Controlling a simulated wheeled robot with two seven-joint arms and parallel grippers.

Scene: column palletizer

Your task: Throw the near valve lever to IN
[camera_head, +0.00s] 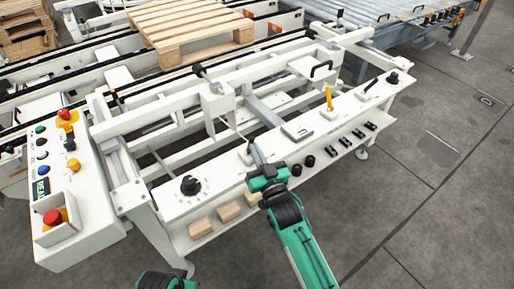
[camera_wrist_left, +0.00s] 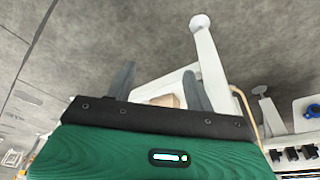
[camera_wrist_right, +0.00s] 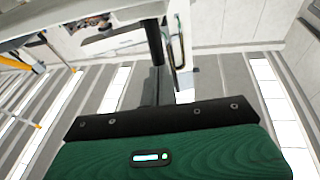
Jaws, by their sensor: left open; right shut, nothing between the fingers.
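A long white panel rail carries a yellow upright lever (camera_head: 329,98) and, farther right, a black tilted lever (camera_head: 371,85). A third mount (camera_head: 245,154) sits nearer, at my right gripper (camera_head: 257,153). Any lever on that mount is hidden or merges with the fingers. The right gripper is shut and empty, its fingertips beside the mount; I cannot tell if they touch. Its shut fingers also show in the right wrist view (camera_wrist_right: 157,75). My left gripper is open and empty in the left wrist view (camera_wrist_left: 160,88); only its green body shows at the head view's bottom edge.
A black rotary knob (camera_head: 190,186) is left of the right gripper. Wooden blocks (camera_head: 228,211) lie on a lower shelf. A control box (camera_head: 77,205) with buttons stands at left. A wooden pallet (camera_head: 190,35) is behind.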

